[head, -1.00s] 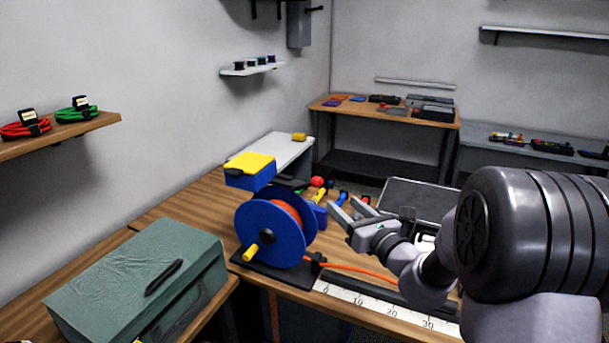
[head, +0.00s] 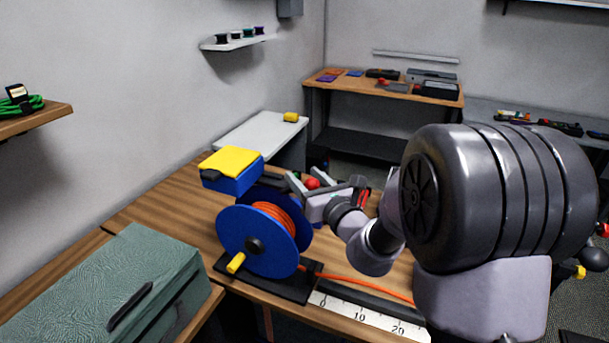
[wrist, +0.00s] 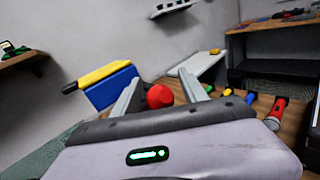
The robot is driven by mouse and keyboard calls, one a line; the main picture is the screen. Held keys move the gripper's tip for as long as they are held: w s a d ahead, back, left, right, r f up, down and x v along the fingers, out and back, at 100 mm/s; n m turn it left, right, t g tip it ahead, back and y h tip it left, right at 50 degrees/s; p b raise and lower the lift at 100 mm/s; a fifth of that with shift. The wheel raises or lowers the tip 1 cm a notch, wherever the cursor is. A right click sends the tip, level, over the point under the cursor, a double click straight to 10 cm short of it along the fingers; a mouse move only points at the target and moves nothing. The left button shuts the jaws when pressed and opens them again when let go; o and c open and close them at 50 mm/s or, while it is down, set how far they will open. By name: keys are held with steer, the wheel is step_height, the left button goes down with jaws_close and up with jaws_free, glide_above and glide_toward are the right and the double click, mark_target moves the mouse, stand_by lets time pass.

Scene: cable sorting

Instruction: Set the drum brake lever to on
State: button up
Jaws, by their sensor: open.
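The blue cable drum (head: 235,228) with orange cable stands upright on a black base on the wooden bench. A red round knob (head: 312,183) shows behind the drum's right side and looks like the end of the brake lever. Its stem is hidden, so I cannot tell the lever's setting. My gripper (head: 306,175) is open beside the drum's upper right. In the wrist view the red knob (wrist: 159,95) appears between the two fingers, ahead of my gripper (wrist: 158,92). I cannot tell whether a finger touches it.
A blue box with a yellow top (head: 232,168) stands just behind the drum. A yellow crank handle (head: 236,263) sticks out in front. A green case (head: 110,285) lies at the left. A ruler strip (head: 360,318) and orange cable run right. A red torch (wrist: 276,112) lies farther right.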

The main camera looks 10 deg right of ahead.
steer(key=shift+c, duration=0.4)
jaws_close()
stand_by(0.9)
